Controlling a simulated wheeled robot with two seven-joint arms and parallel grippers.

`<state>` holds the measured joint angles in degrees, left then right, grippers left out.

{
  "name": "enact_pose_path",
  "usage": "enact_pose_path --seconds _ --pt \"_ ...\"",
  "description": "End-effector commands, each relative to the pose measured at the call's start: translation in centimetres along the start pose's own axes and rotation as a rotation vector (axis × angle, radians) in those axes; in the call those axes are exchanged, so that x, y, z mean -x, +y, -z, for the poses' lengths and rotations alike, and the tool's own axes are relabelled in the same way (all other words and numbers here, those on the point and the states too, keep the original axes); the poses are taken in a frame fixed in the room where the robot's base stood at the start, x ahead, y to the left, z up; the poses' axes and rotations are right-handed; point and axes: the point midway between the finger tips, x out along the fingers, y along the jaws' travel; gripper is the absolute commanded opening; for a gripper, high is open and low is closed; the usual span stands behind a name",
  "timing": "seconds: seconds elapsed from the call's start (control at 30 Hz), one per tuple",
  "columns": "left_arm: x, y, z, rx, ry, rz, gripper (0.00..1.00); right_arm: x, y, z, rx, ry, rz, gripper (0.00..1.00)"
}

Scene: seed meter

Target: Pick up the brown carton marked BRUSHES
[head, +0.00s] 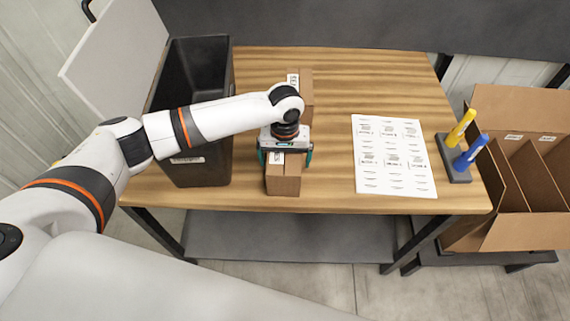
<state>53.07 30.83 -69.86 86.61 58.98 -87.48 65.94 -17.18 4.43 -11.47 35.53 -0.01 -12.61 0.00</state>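A small brown carton (283,185) with a white label on top is near the front middle of the wooden table. My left gripper (286,160) points down over it, with teal fingers on its left and right sides. I cannot tell whether the fingers press on it or stand slightly apart, or whether it rests on the table. A second brown carton (306,88) with a white label is just behind, partly hidden by my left arm. The lettering on both is too small to read, so I cannot tell which is marked BRUSHES. My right gripper is not in view.
A tall black bin (205,170) stands left of the cartons, under my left arm. A printed white sheet (393,158) lies to the right on the table (335,120). A stand holds a yellow marker (461,128) and a blue marker (471,152). A divided cardboard box (525,232) is far right.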

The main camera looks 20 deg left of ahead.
Motion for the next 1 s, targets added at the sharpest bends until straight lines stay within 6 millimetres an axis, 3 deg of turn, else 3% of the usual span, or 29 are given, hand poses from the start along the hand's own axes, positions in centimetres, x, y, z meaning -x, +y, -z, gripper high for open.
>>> enact_pose_path --seconds 0.2,0.6,1.0 --pt "0.14 0.0 0.0 0.0 0.0 0.0 0.97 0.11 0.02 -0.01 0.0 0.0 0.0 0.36" --pt "0.22 -0.06 -0.05 0.0 -0.002 0.002 0.35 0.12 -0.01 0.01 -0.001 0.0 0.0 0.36" --pt "0.61 -0.06 -0.04 0.0 -0.001 0.002 0.35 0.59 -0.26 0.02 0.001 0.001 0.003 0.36"
